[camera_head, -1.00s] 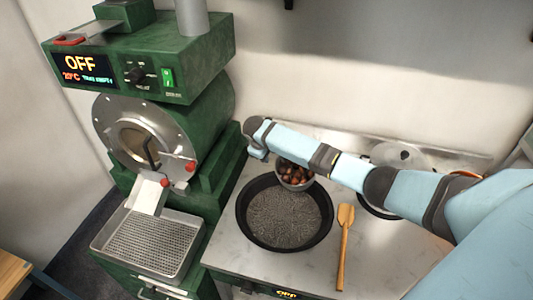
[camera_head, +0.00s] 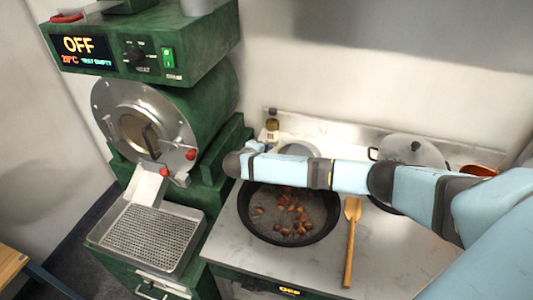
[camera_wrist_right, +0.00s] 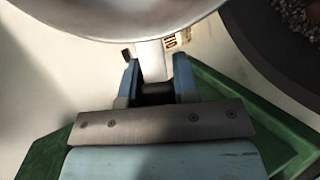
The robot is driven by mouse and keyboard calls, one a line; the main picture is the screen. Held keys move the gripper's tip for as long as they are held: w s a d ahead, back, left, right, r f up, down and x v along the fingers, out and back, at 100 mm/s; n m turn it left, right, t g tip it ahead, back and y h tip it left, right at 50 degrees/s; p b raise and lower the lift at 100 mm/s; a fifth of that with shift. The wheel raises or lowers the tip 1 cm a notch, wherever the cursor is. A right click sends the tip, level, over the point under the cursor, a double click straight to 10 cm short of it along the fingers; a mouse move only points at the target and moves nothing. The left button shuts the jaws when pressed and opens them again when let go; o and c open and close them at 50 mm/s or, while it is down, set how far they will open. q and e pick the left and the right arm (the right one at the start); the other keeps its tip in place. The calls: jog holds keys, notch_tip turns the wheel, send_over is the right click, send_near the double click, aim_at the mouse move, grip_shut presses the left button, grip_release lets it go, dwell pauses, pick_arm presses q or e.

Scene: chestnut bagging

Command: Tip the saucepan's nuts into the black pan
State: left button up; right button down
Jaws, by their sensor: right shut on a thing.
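The black pan (camera_head: 327,232) sits on the steel worktop, with dark grit and several brown chestnuts (camera_head: 290,221) spread in it. The saucepan (camera_wrist_right: 120,14) fills the top of the right wrist view. In the head view, a pale grey rounded part that looks like it (camera_head: 298,149) shows just behind my right arm, above the pan's far side. My right gripper (camera_wrist_right: 155,66) is shut on the saucepan's handle. In the head view, the arm hides most of the gripper and saucepan, so I cannot tell whether nuts remain inside. My left gripper is out of view.
A wooden spatula (camera_head: 350,240) lies right of the pan. A lidded pot (camera_head: 413,151) stands behind my right arm, near an orange-rimmed bowl (camera_head: 478,170). A small bottle (camera_head: 272,128) stands at the back. The green roaster (camera_head: 215,105) and perforated tray (camera_head: 150,240) are at left.

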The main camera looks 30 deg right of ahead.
jog(key=shift+s+a+f+t+h+b, duration=0.15)
jog(key=shift+a+t+h+b, duration=0.15)
jog(key=shift+h, duration=0.3)
jog(key=shift+s+a+f+t+h+b, duration=0.1)
jog(key=shift+a+f+t+h+b, duration=0.1)
jog(key=shift+a+h+b, duration=0.3)
jog(key=a+t+h+b, duration=0.1)
jog(key=h, duration=0.1)
jog(key=s+a+t+h+b, duration=0.1)
jog(key=a+h, duration=0.1)
jog(key=h, duration=0.1)
jog(key=s+a+t+h+b, duration=0.1)
jog(key=h, duration=0.1)
jog(key=shift+a+r+h, duration=0.1)
jog(key=shift+a+h, duration=0.05)
jog(key=shift+h, duration=0.25)
